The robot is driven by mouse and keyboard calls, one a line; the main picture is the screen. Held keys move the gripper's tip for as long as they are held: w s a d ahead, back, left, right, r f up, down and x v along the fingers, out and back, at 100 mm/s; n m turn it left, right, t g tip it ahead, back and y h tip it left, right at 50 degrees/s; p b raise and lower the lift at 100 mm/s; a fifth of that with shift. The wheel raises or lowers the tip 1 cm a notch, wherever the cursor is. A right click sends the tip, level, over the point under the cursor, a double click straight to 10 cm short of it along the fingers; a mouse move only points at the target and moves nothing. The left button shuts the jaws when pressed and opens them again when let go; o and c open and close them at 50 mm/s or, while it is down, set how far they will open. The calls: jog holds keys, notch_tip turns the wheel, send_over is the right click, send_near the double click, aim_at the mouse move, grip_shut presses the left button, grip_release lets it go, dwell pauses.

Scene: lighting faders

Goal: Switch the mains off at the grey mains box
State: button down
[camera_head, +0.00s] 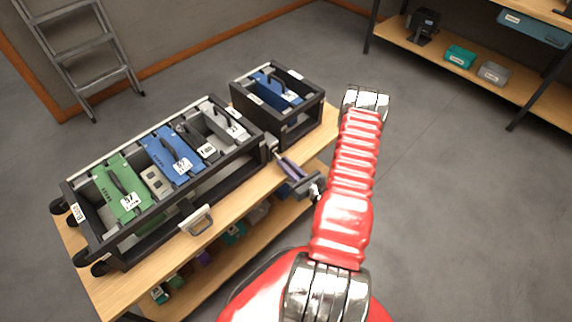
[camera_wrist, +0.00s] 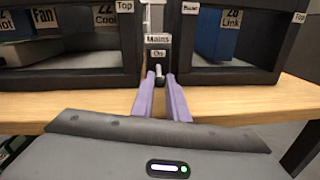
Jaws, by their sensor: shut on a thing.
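The grey mains box (camera_wrist: 157,62) stands on the bench between two black racks. In the wrist view it bears a "Mains" label (camera_wrist: 158,39) and below that an "On" label (camera_wrist: 157,53). A small pale switch lever (camera_wrist: 158,71) shows below the labels, between my fingertips. My gripper (camera_wrist: 160,77) has purple fingers and is shut on this lever; the fingers hide part of it. In the head view my gripper (camera_head: 278,154) reaches from the right to the gap between the racks, where the box is small and mostly hidden.
A long black rack (camera_head: 255,155) with green, blue and grey modules is on the left. A smaller black rack (camera_head: 310,115) with a blue module is on the right. The wooden bench edge (camera_wrist: 60,104) runs below my fingers. Open floor lies to the right.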

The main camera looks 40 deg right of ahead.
jog(key=shift+f, duration=0.15)
jog(key=shift+f+t, duration=0.15)
jog(key=shift+t, duration=0.45)
jog(key=c, duration=1.7)
grip_release()
jog(key=shift+c, duration=0.2)
jog(key=s+f, duration=0.1)
jog(key=s, duration=1.2)
jog(key=shift+s+a+f, duration=0.25)
jog(key=shift+s+a, duration=0.05)
jog(key=shift+a, duration=0.05)
